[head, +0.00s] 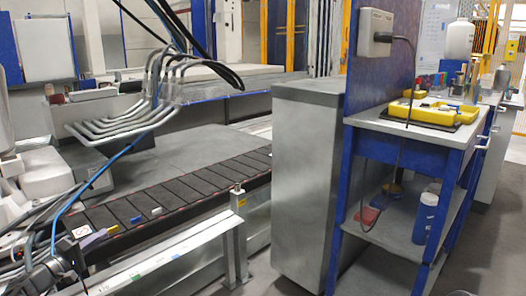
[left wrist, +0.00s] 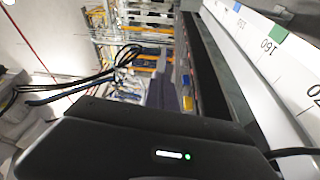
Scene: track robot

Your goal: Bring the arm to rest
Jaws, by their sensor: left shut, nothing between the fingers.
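My left gripper (head: 78,276) is at the lower left of the head view, beside the near end of the dark track. It is shut and empty. Its black body (left wrist: 165,150) fills the bottom of the left wrist view, with a small white and green light on it. The fingertips are small and hard to make out. My right gripper is in neither view.
A grey cabinet (head: 305,180) and blue-framed workbench (head: 425,130) stand right.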

